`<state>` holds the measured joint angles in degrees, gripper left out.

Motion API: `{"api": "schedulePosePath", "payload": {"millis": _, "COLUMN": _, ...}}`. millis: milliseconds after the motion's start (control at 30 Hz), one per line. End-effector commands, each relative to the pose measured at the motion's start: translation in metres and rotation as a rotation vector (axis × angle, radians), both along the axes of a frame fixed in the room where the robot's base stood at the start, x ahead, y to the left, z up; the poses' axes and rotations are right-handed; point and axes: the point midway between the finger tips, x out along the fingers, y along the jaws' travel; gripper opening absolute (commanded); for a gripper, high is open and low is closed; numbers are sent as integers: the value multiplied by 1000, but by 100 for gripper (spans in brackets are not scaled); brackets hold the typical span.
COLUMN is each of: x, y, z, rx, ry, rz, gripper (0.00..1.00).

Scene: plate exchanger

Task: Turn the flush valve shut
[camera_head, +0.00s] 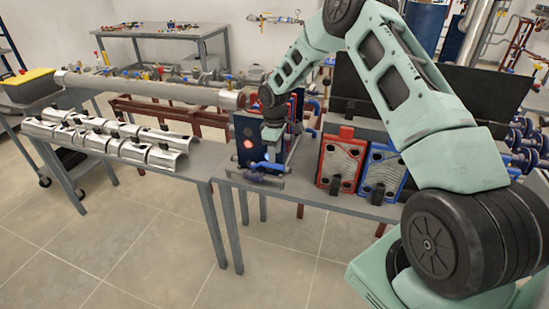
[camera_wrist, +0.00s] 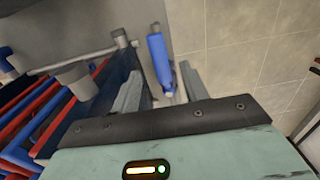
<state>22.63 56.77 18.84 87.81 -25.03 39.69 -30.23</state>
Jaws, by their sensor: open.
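The flush valve (camera_head: 266,166) is a small fitting with a blue handle on a short pipe at the front edge of the table, before the plate exchanger. In the wrist view its blue lever (camera_wrist: 158,58) lies just past my fingertips, roughly in line with the gap. My gripper (camera_head: 271,148) points down above the valve. In the wrist view its two fingers (camera_wrist: 162,86) are apart, with nothing gripped. I cannot tell whether a finger touches the lever.
The plate exchanger (camera_head: 246,137), with its dark blue end plate, stands right behind the valve; its red and blue plates (camera_wrist: 35,115) are close to my left finger. A red plate (camera_head: 341,160) and a blue plate (camera_head: 382,170) stand to the right. Metal half-shells (camera_head: 108,136) lie on the left table.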

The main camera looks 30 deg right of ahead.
Motion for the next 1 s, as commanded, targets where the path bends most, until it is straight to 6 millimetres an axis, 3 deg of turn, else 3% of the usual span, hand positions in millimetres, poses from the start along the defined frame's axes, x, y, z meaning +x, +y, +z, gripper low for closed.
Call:
{"api": "schedulePosePath", "payload": {"millis": 300, "x": 0, "y": 0, "z": -40, "rx": 1, "ry": -1, "rz": 0, "gripper": 45}}
{"api": "schedulePosePath", "payload": {"millis": 667, "x": 0, "y": 0, "z": -45, "rx": 0, "ry": -1, "rz": 0, "gripper": 45}}
{"api": "schedulePosePath", "payload": {"millis": 833, "x": 0, "y": 0, "z": -45, "rx": 0, "ry": -1, "rz": 0, "gripper": 0}}
{"api": "schedulePosePath", "payload": {"millis": 1000, "x": 0, "y": 0, "z": -45, "rx": 0, "ry": -1, "rz": -2, "gripper": 0}}
